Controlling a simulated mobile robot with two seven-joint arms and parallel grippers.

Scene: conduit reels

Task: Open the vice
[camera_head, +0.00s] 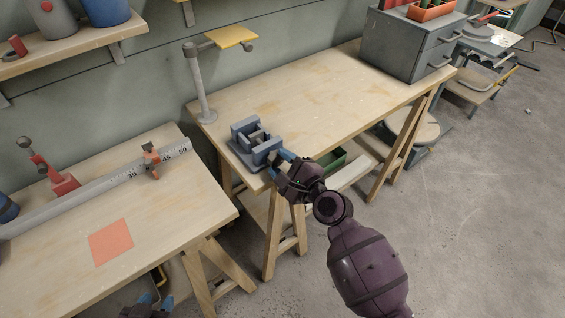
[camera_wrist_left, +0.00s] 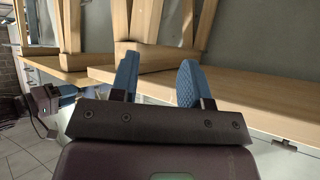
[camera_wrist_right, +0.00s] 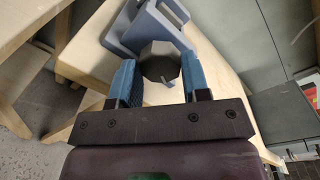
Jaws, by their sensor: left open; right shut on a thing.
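The blue-grey vice (camera_head: 241,128) stands on the near left corner of the right-hand workbench. Its jaws look apart, with a gap between them. My right gripper (camera_head: 278,162) is at the vice's front side. In the right wrist view its blue fingers (camera_wrist_right: 158,82) are shut on a dark, many-sided knob (camera_wrist_right: 160,62) in front of the vice body (camera_wrist_right: 146,32). My left gripper (camera_head: 153,303) is at the bottom edge of the head view, low beside the left bench. In the left wrist view its fingers (camera_wrist_left: 157,85) are open and empty.
The workbench (camera_head: 310,100) carries a post with a yellow plate (camera_head: 231,37) and a grey drawer cabinet (camera_head: 397,45). The bench middle is clear.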

